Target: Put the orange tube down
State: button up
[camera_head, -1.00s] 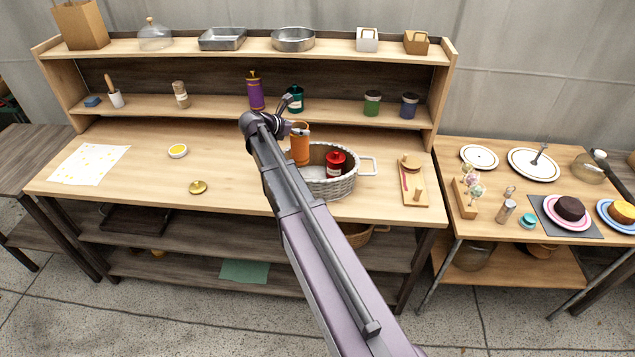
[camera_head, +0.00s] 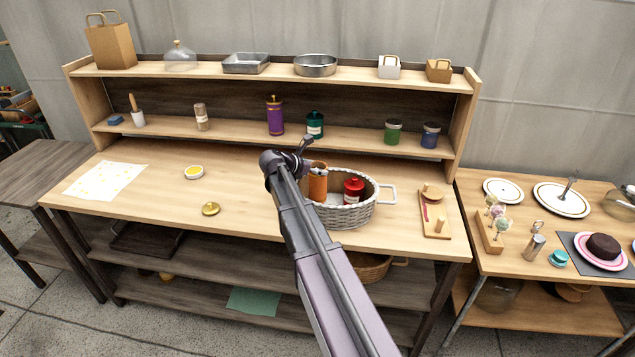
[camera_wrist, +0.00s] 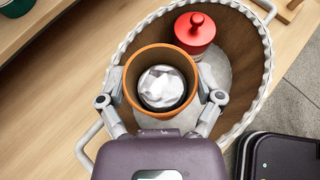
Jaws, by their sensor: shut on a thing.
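The orange tube (camera_head: 317,184) is upright, and my gripper (camera_wrist: 161,100) is shut on it, one finger on each side in the wrist view. In that view the tube (camera_wrist: 134,64) is open at the top, with a faceted silvery thing (camera_wrist: 162,87) inside. The tube is in or just over the left part of a grey-white woven basket (camera_head: 345,214). I cannot tell whether its base touches the basket's floor. The basket's rim (camera_wrist: 268,75) surrounds it in the wrist view. My arm hides part of the basket's left side in the head view.
A red lidded canister (camera_head: 353,191) stands in the basket, right of the tube; it also shows in the wrist view (camera_wrist: 195,33). A wooden board (camera_head: 434,215) lies right of the basket. A brass lid (camera_head: 210,209) lies left on the worktop. The shelf above holds several jars.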

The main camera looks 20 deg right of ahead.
aim_at(310, 176)
jog(key=shift+f, duration=0.15)
jog(key=shift+a+f+b, duration=0.1)
jog(key=shift+f+b, duration=1.65)
jog(key=shift+b, duration=0.15)
jog(key=shift+f, duration=0.2)
jog(key=o, duration=1.1)
jog(key=shift+r, duration=0.25)
jog(key=shift+a+r+p, duration=0.2)
jog(key=shift+p, duration=0.1)
jog(key=p+v, duration=0.5)
jog(key=v, duration=0.6)
jog(key=shift+s+a, duration=0.15)
jog(key=shift+a, duration=0.05)
